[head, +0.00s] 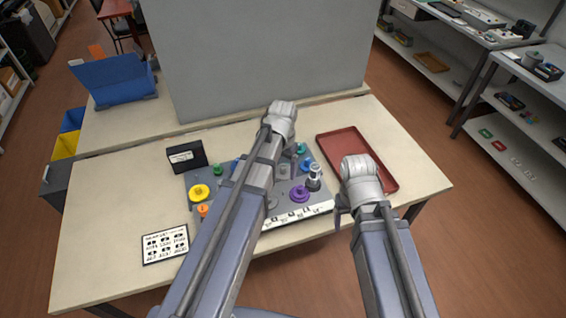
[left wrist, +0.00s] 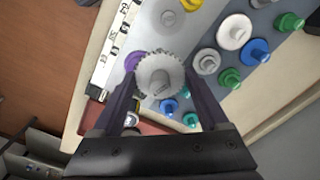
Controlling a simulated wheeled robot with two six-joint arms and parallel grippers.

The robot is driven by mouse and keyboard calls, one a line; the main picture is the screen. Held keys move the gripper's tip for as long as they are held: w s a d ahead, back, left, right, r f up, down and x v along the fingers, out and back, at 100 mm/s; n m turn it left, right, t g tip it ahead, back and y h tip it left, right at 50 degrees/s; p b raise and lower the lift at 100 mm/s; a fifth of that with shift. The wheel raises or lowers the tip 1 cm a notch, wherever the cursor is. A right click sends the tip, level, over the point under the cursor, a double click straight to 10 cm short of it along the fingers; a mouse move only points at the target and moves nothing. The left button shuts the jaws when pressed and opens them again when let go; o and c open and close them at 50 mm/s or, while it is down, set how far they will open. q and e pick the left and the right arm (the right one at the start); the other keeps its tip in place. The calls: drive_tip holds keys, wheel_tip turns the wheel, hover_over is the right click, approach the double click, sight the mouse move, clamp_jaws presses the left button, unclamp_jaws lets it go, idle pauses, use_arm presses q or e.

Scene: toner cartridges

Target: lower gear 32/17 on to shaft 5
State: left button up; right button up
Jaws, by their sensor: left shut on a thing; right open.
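A pale grey toothed gear (left wrist: 158,72) is held between the two dark fingers of my left gripper (left wrist: 160,84), over the board in the left wrist view. The gear hides what is directly beneath it, and no shaft number is readable, so I cannot pick out shaft 5. My right gripper (head: 341,208) is open and empty, right of the board near the table's front edge.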

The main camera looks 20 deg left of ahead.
use_arm(q)
drive_tip(key=b, duration=0.5)
hover_over(283, 192)
drive_tip(key=shift+f, duration=2.4)
drive_tip(key=shift+f, duration=0.1)
drive_tip(key=shift+f+b, duration=1.85)
drive_tip(key=shift+f+b, duration=1.3)
drive_tip(key=o, duration=1.2)
drive_tip(key=shift+o, duration=0.2)
drive_tip(key=shift+r, duration=0.15)
